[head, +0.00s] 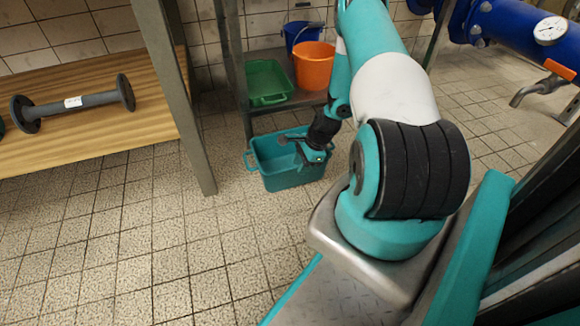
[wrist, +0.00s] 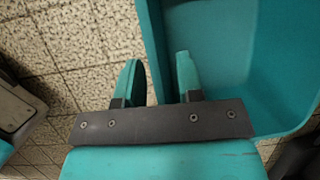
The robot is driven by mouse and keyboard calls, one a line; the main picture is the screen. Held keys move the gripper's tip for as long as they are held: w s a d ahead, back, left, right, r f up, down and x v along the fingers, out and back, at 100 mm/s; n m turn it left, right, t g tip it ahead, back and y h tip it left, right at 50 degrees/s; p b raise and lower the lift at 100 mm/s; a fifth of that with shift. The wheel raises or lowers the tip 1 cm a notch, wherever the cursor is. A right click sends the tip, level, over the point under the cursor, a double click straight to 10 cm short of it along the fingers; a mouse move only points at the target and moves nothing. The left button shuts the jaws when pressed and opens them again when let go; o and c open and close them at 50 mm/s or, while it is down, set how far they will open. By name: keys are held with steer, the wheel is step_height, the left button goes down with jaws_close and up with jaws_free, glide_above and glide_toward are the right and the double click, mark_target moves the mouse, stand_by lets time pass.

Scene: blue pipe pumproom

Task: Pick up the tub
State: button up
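The teal tub (head: 292,179) stands on the tiled floor beside the shelf, with a handle at its left end. My gripper (head: 312,154) is at the tub's right part, over its rim. In the wrist view the tub (wrist: 222,60) fills the upper right. My gripper's teal fingers (wrist: 157,65) are spread apart there, one over the floor and one over the tub's inside, with the tub's wall between them. I cannot tell whether either finger touches the wall. My arm hides part of the tub's right side in the head view.
A low shelf (head: 268,112) behind holds a green crate (head: 268,80), an orange bucket (head: 314,68) and a blue bucket (head: 296,34). A wooden table (head: 100,130) with a grey flanged pipe (head: 75,103) is at left, its leg (head: 178,100) near the tub. Tiled floor in front is clear.

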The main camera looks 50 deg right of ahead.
steer(key=b+x, duration=0.1)
steer(key=x, duration=0.2)
steer(key=shift+r, duration=0.1)
steer(key=shift+c, duration=0.2)
steer(key=shift+s, duration=0.1)
jaws_close()
stand_by(1.0)
